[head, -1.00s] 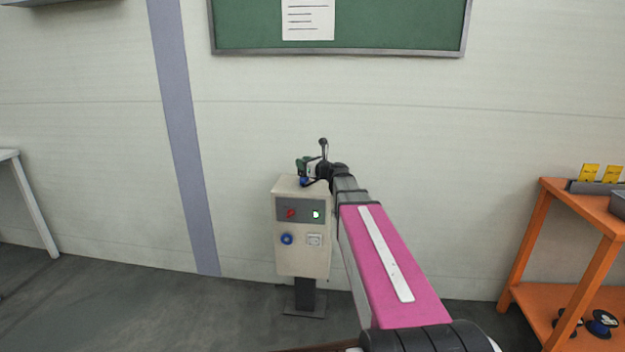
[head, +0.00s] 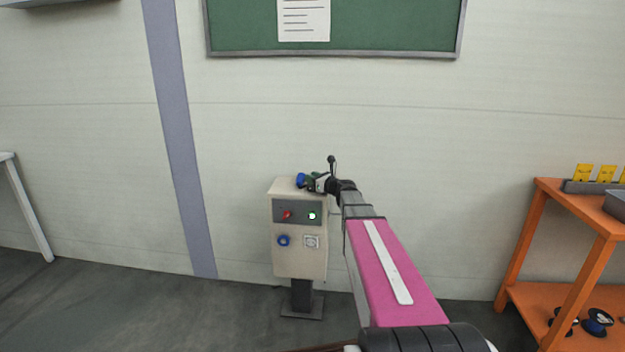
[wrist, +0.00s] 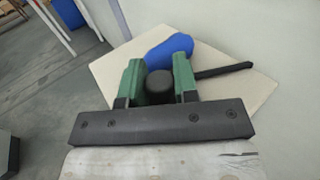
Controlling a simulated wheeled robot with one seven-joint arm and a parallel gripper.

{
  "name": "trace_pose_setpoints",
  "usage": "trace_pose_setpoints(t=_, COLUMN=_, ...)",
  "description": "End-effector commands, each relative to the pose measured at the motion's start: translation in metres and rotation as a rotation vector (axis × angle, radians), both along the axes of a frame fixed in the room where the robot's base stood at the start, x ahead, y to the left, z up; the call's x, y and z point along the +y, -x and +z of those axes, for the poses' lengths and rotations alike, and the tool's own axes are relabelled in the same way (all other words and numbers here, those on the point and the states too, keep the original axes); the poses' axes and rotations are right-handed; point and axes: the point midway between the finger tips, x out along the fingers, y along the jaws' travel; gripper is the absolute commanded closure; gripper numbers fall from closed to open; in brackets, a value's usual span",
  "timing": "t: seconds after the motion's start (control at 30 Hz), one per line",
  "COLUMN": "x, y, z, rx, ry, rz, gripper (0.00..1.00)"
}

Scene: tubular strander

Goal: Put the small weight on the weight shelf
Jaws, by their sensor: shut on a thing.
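My gripper (head: 312,182) is at the end of my outstretched arm, over the top of the beige control box in the head view. In the wrist view its two green fingers (wrist: 159,80) are shut around a black round part. A rounded blue body (wrist: 170,47) lies just beyond the fingertips. This blue-and-black piece looks like the small weight (head: 301,180), and the fingers hide part of it. An orange shelf unit (head: 580,301) stands at the right; several round black and blue pieces lie on its lower board. I cannot tell whether it is the weight shelf.
The beige control box (head: 299,262) with buttons stands on a post close to the wall, beneath my gripper. A grey tray and yellow cards (head: 583,172) are on the orange unit's top. A white table (head: 30,205) is at the left.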

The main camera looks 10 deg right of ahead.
Motion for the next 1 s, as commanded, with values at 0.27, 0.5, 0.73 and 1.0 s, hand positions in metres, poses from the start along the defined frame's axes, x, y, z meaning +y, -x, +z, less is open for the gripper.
trace_pose_setpoints(t=0.27, x=0.000, y=0.000, z=-0.001, rx=-0.001, ry=-0.001, rz=0.000, gripper=1.00)
trace_pose_setpoints(t=0.5, x=0.000, y=0.000, z=-0.002, rx=-0.001, ry=0.001, rz=0.000, gripper=0.47)
trace_pose_setpoints(t=0.73, x=0.000, y=0.000, z=0.000, rx=-0.001, ry=0.001, rz=0.000, gripper=0.47)
trace_pose_setpoints(t=1.0, x=-0.022, y=0.033, z=0.001, rx=0.000, ry=0.000, rz=-0.003, gripper=0.47)
